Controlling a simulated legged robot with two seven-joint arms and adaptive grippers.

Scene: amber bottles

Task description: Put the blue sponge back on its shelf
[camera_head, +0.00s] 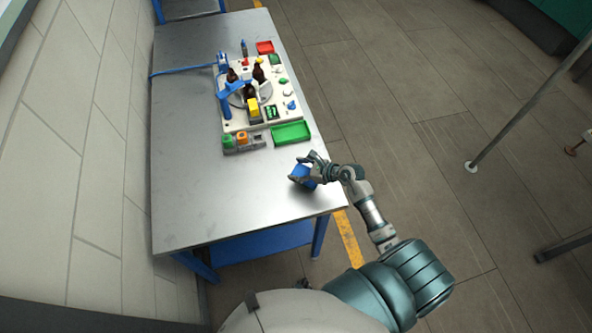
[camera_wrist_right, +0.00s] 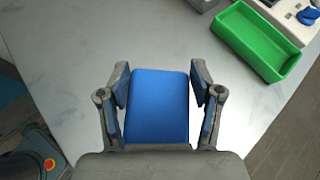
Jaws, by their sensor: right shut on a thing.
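The blue sponge (camera_head: 300,173) is between the fingers of my right gripper (camera_head: 305,170), over the near right part of the metal table. In the right wrist view the blue sponge (camera_wrist_right: 158,105) sits between the two fingers of the right gripper (camera_wrist_right: 158,98), which is shut on it. I cannot tell whether the sponge touches the tabletop. My left gripper is not in view. No shelf is clearly recognisable; a blue lower board (camera_head: 262,243) shows under the table's near end.
The metal table (camera_head: 190,180) has clear room at its near end. A green tray (camera_head: 291,133) lies beyond the gripper and also shows in the right wrist view (camera_wrist_right: 262,40). A white station (camera_head: 235,123) with amber bottles (camera_head: 258,73) stands behind it. A metal pole (camera_head: 510,125) stands at right.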

